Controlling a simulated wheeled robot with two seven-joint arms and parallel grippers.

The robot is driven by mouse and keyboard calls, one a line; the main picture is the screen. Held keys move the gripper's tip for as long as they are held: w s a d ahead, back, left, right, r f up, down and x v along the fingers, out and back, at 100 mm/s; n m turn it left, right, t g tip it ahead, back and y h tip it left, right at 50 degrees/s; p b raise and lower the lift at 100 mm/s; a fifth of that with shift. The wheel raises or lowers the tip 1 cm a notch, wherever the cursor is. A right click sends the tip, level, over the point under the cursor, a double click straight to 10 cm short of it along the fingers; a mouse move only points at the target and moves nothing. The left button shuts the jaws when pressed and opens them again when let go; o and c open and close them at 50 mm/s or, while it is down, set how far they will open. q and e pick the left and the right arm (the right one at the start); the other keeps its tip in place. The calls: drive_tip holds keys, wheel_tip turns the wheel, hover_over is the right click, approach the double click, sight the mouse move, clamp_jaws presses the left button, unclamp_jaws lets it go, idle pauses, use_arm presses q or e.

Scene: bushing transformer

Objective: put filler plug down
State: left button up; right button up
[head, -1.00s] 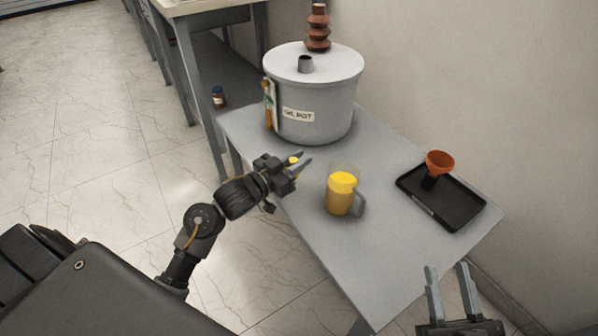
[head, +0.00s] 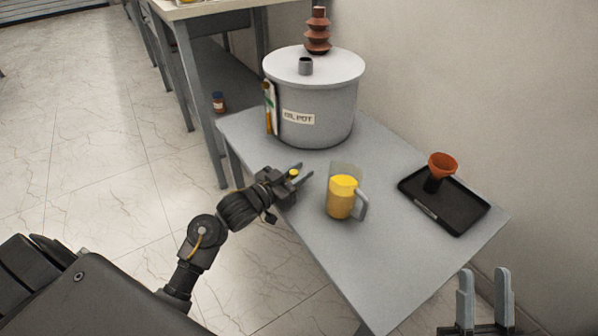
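My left gripper (head: 303,173) is low over the near-left edge of the grey table, in front of the pot. A small yellow filler plug (head: 293,173) sits between its fingers, which look closed on it; whether the plug touches the table I cannot tell. The grey pot (head: 325,110), labelled as an oil pot, stands at the table's far end. Its lid has a short open grey neck (head: 305,66) and a ribbed brown bushing (head: 318,32). My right gripper (head: 484,290) is at the lower right, fingers apart and empty.
A clear jug with yellow liquid (head: 341,198) stands just right of my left gripper. A black tray (head: 462,215) with an orange funnel (head: 442,166) is at the right. The near part of the grey table (head: 365,270) is clear.

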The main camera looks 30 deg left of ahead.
use_arm(q)
drive_tip(key=shift+o, duration=1.2)
drive_tip(key=shift+r, duration=0.15)
drive_tip(key=shift+s+a, duration=0.2)
drive_tip(key=shift+s, duration=0.15)
drive_tip(key=p+v, duration=0.2)
drive_tip(key=v, duration=0.9)
drive_tip(key=s+d+r+h, duration=0.1)
drive_tip(key=s+d+r, duration=0.2)
drive_tip(key=d, duration=0.3)
drive_tip(key=s+d+r+m+t+h, duration=0.1)
drive_tip(key=s+d+r+h, duration=0.1)
drive_tip(key=s+d+r, duration=0.2)
drive_tip(key=s+d+r+m+t+h, duration=0.1)
drive_tip(key=s+d+r, duration=0.2)
drive_tip(key=d, duration=0.7)
drive_tip(key=shift+s+r+h, duration=0.25)
drive_tip(key=shift+r+h, duration=0.05)
drive_tip(key=shift+r, duration=0.2)
use_arm(e)
drive_tip(key=a+f+g, duration=0.2)
drive_tip(key=g, duration=0.1)
drive_tip(key=f+g, duration=0.1)
drive_tip(key=shift+w+a+f+n+h, duration=0.2)
drive_tip(key=shift+w+a+n+h, duration=0.15)
drive_tip(key=shift+a+n+h, duration=0.05)
